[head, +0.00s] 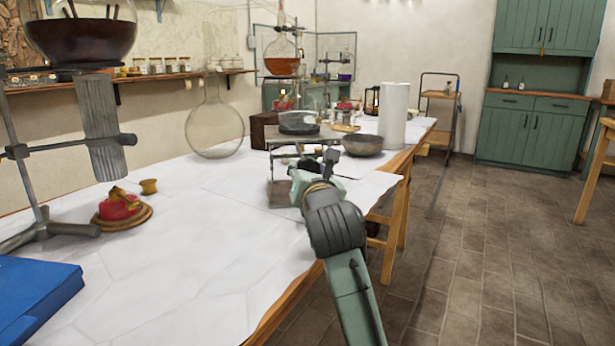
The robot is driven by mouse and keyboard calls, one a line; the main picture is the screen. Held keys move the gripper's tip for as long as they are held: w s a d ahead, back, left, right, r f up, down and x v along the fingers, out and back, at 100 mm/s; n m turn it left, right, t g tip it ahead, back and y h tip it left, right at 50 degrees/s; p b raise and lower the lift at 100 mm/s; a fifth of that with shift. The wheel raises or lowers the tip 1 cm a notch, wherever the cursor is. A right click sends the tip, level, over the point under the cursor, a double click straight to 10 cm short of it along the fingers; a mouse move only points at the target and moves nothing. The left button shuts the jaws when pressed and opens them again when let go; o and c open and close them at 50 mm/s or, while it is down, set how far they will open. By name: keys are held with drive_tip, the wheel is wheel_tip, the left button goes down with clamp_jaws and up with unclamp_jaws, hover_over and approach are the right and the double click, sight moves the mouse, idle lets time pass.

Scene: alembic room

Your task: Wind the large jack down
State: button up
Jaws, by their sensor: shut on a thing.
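The large jack (276,141) stands on the white-covered bench, its flat grey top plate raised above the bench. A shallow glass dish with dark contents (298,123) rests on the plate. My gripper (312,165) is at the near side of the jack, just below the plate's front edge. It is shut on what appears to be the jack's knob, which my fingers and wrist hide. Much of the jack's lower frame is also behind my arm.
A grey bowl (363,146) and a white cylinder (394,115) stand close on the right. A large round glass flask (214,128) and a dark brown box (264,131) are to the left. The bench's near left (190,245) is mostly clear; a blue case (35,295) lies at its corner.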

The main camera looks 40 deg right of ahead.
idle(0.4)
drive_tip(key=o, duration=1.2)
drive_tip(key=shift+s, duration=0.1)
drive_tip(key=v, duration=1.2)
